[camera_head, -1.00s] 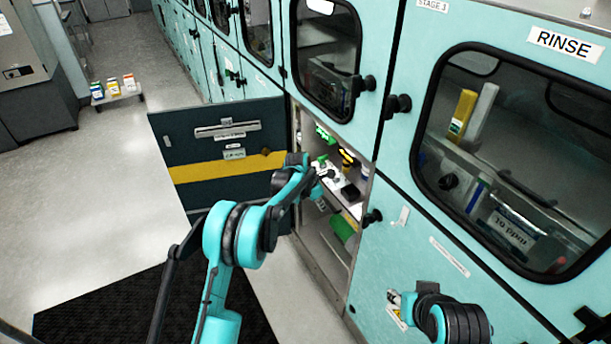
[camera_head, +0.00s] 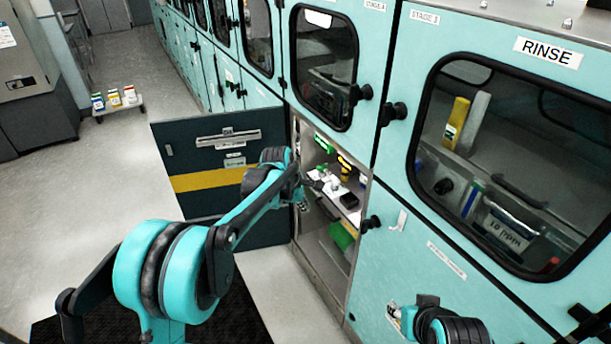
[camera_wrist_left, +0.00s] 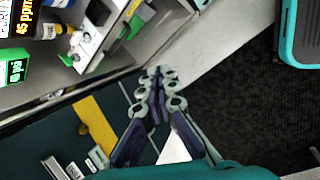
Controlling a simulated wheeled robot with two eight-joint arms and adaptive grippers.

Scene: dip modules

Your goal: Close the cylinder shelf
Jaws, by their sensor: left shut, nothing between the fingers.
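The cylinder shelf (camera_head: 341,196) is an open lower compartment in the teal cabinet row, with small items on its upper level and a green object below. Its door (camera_head: 205,155) stands wide open to the left, showing a dark inner face with a yellow band. My left gripper (camera_head: 314,184) is in front of the opening, near the door's hinge side. In the left wrist view its fingers (camera_wrist_left: 160,75) are shut and empty, with the door's inner face (camera_wrist_left: 60,140) at lower left.
The closed RINSE unit (camera_head: 520,150) with its large window is at right. A black knob (camera_head: 371,222) sticks out beside the shelf opening. A low trolley (camera_head: 118,104) with small boxes stands at far left. The floor left of the door is clear; a dark mat (camera_wrist_left: 255,110) lies below.

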